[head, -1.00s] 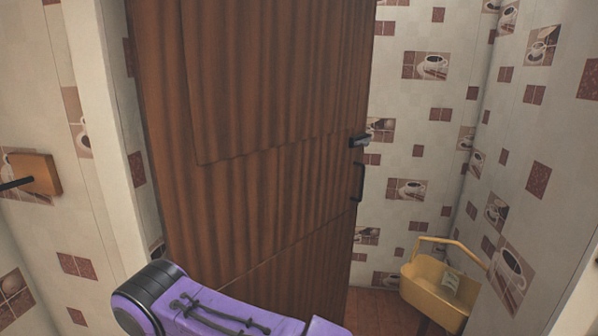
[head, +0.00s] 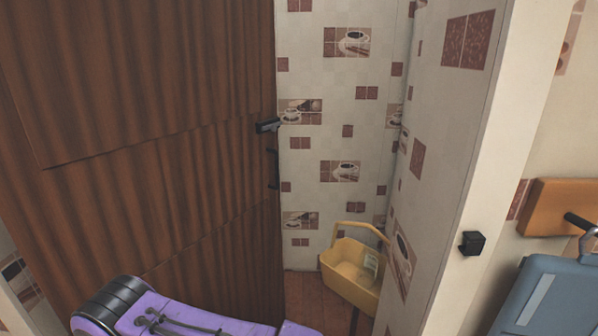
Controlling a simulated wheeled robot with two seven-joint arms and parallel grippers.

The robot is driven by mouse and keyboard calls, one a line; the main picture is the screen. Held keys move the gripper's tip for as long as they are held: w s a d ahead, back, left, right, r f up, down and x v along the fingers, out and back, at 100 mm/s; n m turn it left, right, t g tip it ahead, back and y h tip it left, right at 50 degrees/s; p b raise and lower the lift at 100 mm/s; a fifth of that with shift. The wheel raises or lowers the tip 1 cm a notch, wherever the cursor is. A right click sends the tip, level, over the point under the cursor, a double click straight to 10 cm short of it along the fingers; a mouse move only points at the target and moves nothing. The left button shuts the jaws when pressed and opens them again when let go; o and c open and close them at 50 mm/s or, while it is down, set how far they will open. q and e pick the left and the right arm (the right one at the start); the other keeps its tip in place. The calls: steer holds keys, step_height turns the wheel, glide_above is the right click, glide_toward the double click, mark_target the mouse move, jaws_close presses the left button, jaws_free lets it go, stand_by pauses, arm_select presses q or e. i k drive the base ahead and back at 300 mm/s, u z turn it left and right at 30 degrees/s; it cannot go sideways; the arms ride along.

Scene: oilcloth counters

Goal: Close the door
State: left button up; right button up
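The brown wooden door (head: 150,130) fills the left half of the head view and stands open, swung inward. Its black handle (head: 268,125) is at its right edge, with a dark vertical pull (head: 273,168) just below. A purple arm link of mine (head: 190,315) crosses the bottom left, in front of the lower part of the door. Neither gripper shows in the view, so I cannot see whether either touches the door.
A yellow caddy (head: 350,275) stands on the reddish floor beyond the door's edge. The white door frame (head: 480,170) on the right carries a small black catch (head: 472,243). Right of it are an orange wall board (head: 560,205) and a blue-grey object (head: 548,298).

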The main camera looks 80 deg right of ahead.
mark_target(133, 142)
steer(key=z, duration=1.55)
steer(key=i, duration=1)
steer(key=z, duration=0.05)
